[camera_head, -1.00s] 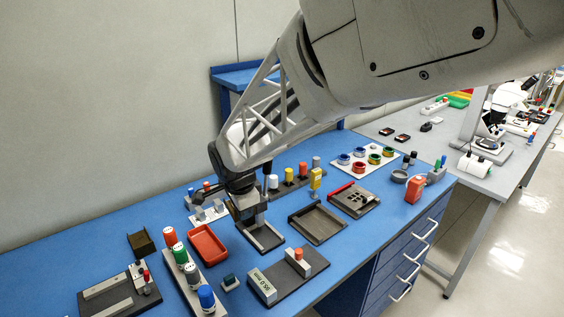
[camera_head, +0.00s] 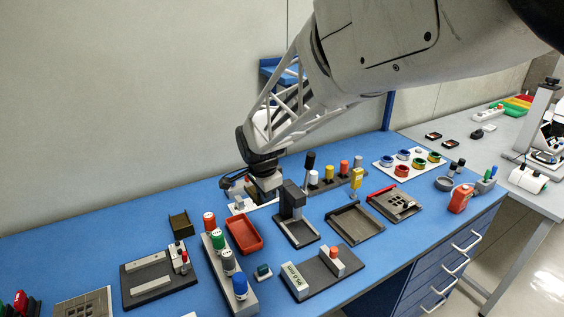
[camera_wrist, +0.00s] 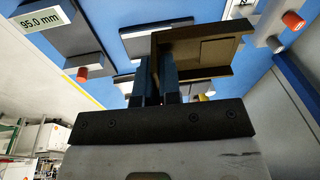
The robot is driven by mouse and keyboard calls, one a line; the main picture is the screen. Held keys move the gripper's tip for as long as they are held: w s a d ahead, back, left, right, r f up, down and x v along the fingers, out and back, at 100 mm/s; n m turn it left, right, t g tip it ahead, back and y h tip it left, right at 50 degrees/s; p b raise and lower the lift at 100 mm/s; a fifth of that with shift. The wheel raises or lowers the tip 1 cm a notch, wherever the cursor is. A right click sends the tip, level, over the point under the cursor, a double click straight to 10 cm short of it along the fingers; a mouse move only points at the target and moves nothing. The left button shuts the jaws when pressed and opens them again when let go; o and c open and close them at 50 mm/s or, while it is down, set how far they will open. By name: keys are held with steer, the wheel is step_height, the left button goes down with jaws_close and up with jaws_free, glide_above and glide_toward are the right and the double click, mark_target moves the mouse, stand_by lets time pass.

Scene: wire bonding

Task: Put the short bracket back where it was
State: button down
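In the wrist view, an olive-brown angled bracket (camera_wrist: 208,52) sits at my gripper (camera_wrist: 155,62). The two dark fingers are close together, with the bracket's upright flange between their tips, and the rest of it reaching to the right. In the head view my gripper (camera_head: 266,190) is over the back of the bench, just behind and left of a dark upright stand (camera_head: 292,203) on a black-rimmed tray. There, the fingertips and the held bracket cannot be made out clearly.
A red tray (camera_head: 244,236) and a row of coloured knobs on a grey block (camera_head: 219,262) stand left of the stand. A plate with the 95.0 mm display (camera_head: 293,276) is in front. A shallow dark tray (camera_head: 354,222) is to the right. Bare blue bench shows between them.

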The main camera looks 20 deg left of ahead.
steer(key=w+a+f+n, duration=0.2)
steer(key=w+a+n, duration=0.1)
steer(key=a, duration=0.7)
steer(key=w+a+f+n, duration=0.3)
steer(key=a+n, duration=0.2)
steer(key=a, duration=0.5)
steer(key=shift+f+g, duration=0.2)
steer(key=shift+g, duration=0.1)
steer(key=shift+f, duration=0.1)
glide_above(218, 216)
steer(key=shift+s+d+f, duration=0.1)
steer(key=shift+s+f, duration=0.05)
steer(key=shift+f, duration=1.4)
steer(key=shift+s+f, duration=0.1)
steer(key=shift+f, duration=1.4)
steer(key=shift+f, duration=0.1)
steer(key=shift+f, duration=1.8)
steer(key=shift+f, duration=0.1)
steer(key=c, duration=1.3)
jaws_free()
